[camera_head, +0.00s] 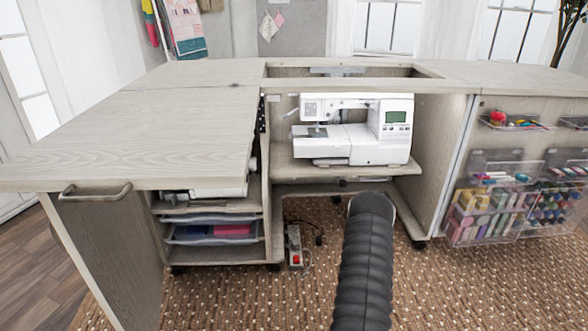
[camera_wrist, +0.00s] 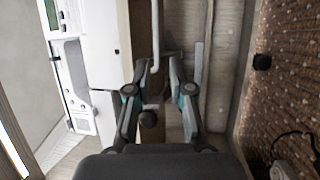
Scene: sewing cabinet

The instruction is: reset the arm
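My gripper (camera_wrist: 159,70) shows in the wrist view with its two dark fingers apart and nothing held between them. A pale handle bar (camera_wrist: 156,40) lies in line with the gap between the fingertips. I cannot tell whether they touch it. In the head view my dark ribbed arm (camera_head: 367,265) reaches up from the lower edge towards the shelf front, and it hides the gripper. The white sewing machine (camera_head: 355,130) stands upright on the cabinet's shelf (camera_head: 290,165). It also shows turned sideways in the wrist view (camera_wrist: 97,60).
The wooden cabinet (camera_head: 140,130) has a left leaf and an open top cavity. Drawers (camera_head: 212,232) are at left below. Clear bins (camera_head: 490,215) hang on the right door. A power strip (camera_head: 294,246) and cable lie on the brown rug (camera_head: 240,300). Rug space in front is free.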

